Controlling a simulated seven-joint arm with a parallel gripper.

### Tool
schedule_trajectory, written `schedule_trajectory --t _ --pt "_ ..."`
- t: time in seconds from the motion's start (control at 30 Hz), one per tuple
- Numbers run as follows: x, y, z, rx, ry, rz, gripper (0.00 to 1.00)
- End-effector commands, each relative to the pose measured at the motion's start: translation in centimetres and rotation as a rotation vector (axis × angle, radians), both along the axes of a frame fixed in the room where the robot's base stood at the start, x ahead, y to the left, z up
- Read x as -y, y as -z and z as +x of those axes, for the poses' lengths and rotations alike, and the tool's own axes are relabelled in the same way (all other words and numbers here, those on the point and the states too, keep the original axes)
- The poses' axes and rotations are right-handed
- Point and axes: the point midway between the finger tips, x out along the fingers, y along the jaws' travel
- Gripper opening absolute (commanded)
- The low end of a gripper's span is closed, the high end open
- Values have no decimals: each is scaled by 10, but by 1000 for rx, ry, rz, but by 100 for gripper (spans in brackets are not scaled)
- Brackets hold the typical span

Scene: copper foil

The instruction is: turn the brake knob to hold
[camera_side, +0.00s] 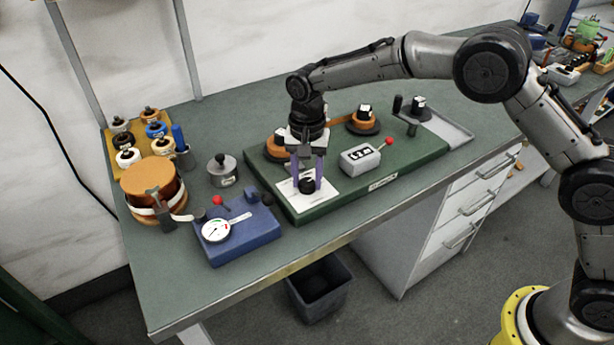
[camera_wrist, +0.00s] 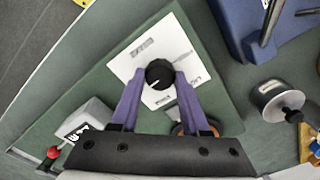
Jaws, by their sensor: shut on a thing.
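The brake knob (camera_wrist: 159,74) is black and round with a small white mark, on a white labelled plate (camera_wrist: 124,65) in the wrist view. In the side view the knob (camera_side: 307,185) stands on its plate (camera_side: 327,192) near the left front of the green base board (camera_side: 400,168). My gripper (camera_wrist: 155,80) has purple fingers, one on each side of the knob, shut on it from above. The plate's lettering is too small to read for sure, so I cannot tell which label the mark points at.
A blue box with a round gauge (camera_side: 216,230) stands left of the board. A grey counter box (camera_side: 360,158) and a red ball (camera_side: 389,141) are to the right. Copper-coloured spools (camera_side: 362,122) stand behind. A lidded metal pot (camera_side: 222,170) stands to the left.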

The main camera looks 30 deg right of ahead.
Motion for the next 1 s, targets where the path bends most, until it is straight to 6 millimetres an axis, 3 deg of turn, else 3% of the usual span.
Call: schedule_trajectory --t 0.73,0.77,0.9,1.0 --pt "0 -2 0 1 84 1 0" --pt "0 -2 0 1 84 1 51" --pt "0 -1 0 1 83 1 76" --pt "0 -1 0 1 82 1 76"
